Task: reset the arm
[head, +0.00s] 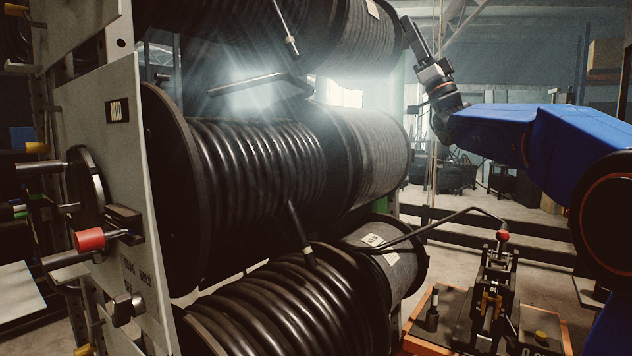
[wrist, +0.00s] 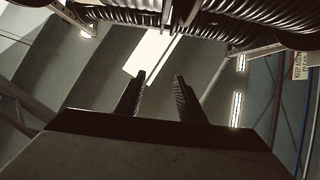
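My gripper (head: 418,40) is at the upper right in the head view, at the end of my blue arm. It points up and to the left, beside the right end of the top hose reel (head: 345,35). In the wrist view its two dark fingers (wrist: 158,95) stand apart with nothing between them. Beyond them show the ceiling and bright lights. The gripper looks clear of the reels, though the exact gap is hard to tell.
Black hose reels fill the rack at left, including the middle reel (head: 260,165) and lower reel (head: 300,300). A crimper (head: 492,290) with a red-knobbed lever stands on an orange-edged bench at lower right. Ribbed hose (wrist: 215,15) crosses the top of the wrist view.

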